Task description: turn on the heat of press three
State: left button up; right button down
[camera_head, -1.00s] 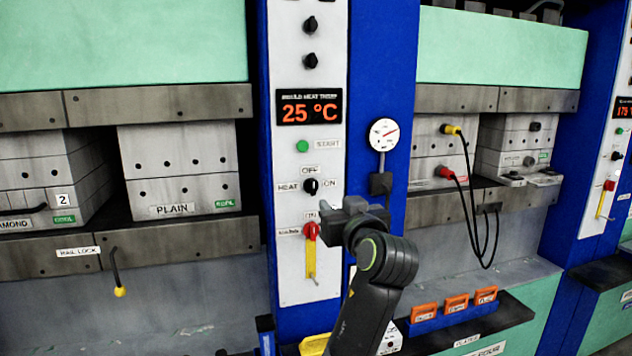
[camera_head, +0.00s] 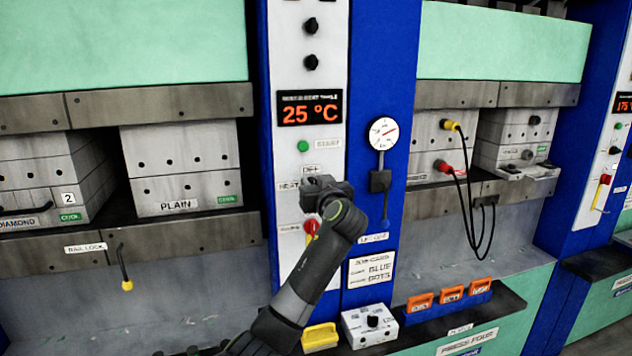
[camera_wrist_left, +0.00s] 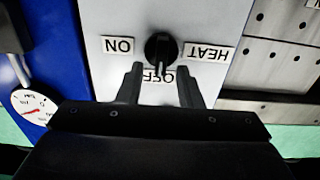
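The heat knob (camera_wrist_left: 160,50) is black and sits on the white panel between the HEAT label (camera_wrist_left: 209,53) and the ON label (camera_wrist_left: 117,45), upside down in the left wrist view. Its pointer lies toward the OFF label (camera_wrist_left: 158,76). My left gripper (camera_wrist_left: 157,72) is open, its two fingers apart and just short of the knob, which appears between and ahead of their tips. In the head view my left gripper (camera_head: 315,184) covers the knob. The red display (camera_head: 309,108) reads 25 °C. My right gripper is not in view.
A green START button (camera_head: 303,146) is above the gripper and a red switch (camera_head: 311,227) with a yellow part is close below. A round gauge (camera_head: 383,133) is on the blue column to the right. A yellow tray (camera_head: 320,337) and white box (camera_head: 370,327) stand below.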

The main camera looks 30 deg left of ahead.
pick_arm(q)
grip_shut()
jog(key=shift+d+m, duration=0.1)
jog(key=shift+m, duration=0.4)
jog(key=m, duration=0.3)
jog(key=shift+w+d+p, duration=0.15)
jog(key=shift+w+p, duration=0.05)
jog(key=shift+p, duration=0.15)
jog(key=m, duration=0.1)
jog(key=m+p, duration=0.1)
jog(key=m, duration=0.1)
jog(key=shift+w+d+m, duration=0.15)
jog(key=shift+w+m, duration=0.05)
jog(key=shift+m, duration=0.1)
jog(key=m+p, duration=0.1)
jog(key=m, duration=0.2)
jog(key=f+m+p, duration=0.1)
jog(key=m+p, duration=0.1)
jog(key=m, duration=0.1)
jog(key=m+p, duration=0.2)
jog(key=m, duration=0.2)
jog(key=shift+w+d+f, duration=0.2)
jog(key=shift+w+f, duration=0.05)
jog(key=shift+f, duration=0.05)
jog(key=shift+m, duration=0.4)
